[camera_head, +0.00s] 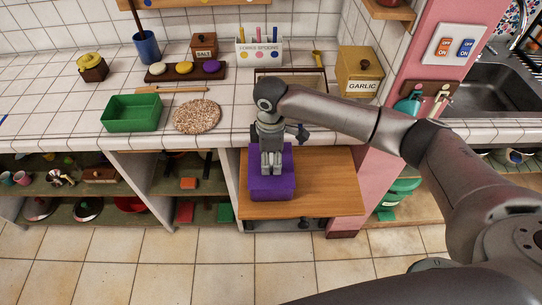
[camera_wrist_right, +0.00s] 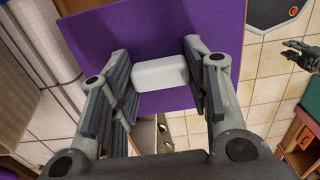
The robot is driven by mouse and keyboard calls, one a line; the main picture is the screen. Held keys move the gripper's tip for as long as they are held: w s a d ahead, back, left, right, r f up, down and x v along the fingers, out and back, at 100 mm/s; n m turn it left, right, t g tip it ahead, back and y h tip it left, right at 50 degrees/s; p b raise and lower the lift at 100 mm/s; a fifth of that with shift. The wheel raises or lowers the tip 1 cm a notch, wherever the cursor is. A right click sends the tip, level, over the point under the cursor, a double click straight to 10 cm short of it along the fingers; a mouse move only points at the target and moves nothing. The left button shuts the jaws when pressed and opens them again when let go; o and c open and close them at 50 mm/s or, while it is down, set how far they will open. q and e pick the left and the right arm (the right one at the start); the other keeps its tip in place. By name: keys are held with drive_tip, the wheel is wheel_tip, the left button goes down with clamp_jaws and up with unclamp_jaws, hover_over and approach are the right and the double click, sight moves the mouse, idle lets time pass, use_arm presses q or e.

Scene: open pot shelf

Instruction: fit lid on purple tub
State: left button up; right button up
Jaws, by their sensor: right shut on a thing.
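The purple tub (camera_head: 272,190) stands on a wooden pull-out board below the counter. A flat purple lid (camera_wrist_right: 205,25) with a white block-shaped handle (camera_wrist_right: 160,71) fills the top of the right wrist view. My right gripper (camera_head: 272,170) points down over the tub in the head view, its fingers shut on the lid's handle. The lid is at the tub's top; I cannot tell whether it is seated or slightly above. The gripper and lid hide the tub's inside. My left gripper (camera_wrist_right: 292,52) shows small at the right of the wrist view, apparently open and empty.
The wooden board (camera_head: 325,185) is bare right of the tub. The tiled counter above holds a green tray (camera_head: 132,113), a round cork mat (camera_head: 197,116) and a garlic box (camera_head: 360,72). A pink post (camera_head: 377,175) stands at the right.

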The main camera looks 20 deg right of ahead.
drive_tip(key=shift+f, duration=0.1)
drive_tip(key=o, duration=1.1)
drive_tip(key=shift+r, duration=0.2)
wheel_tip(320, 180, up, 12)
drive_tip(key=shift+f, duration=0.2)
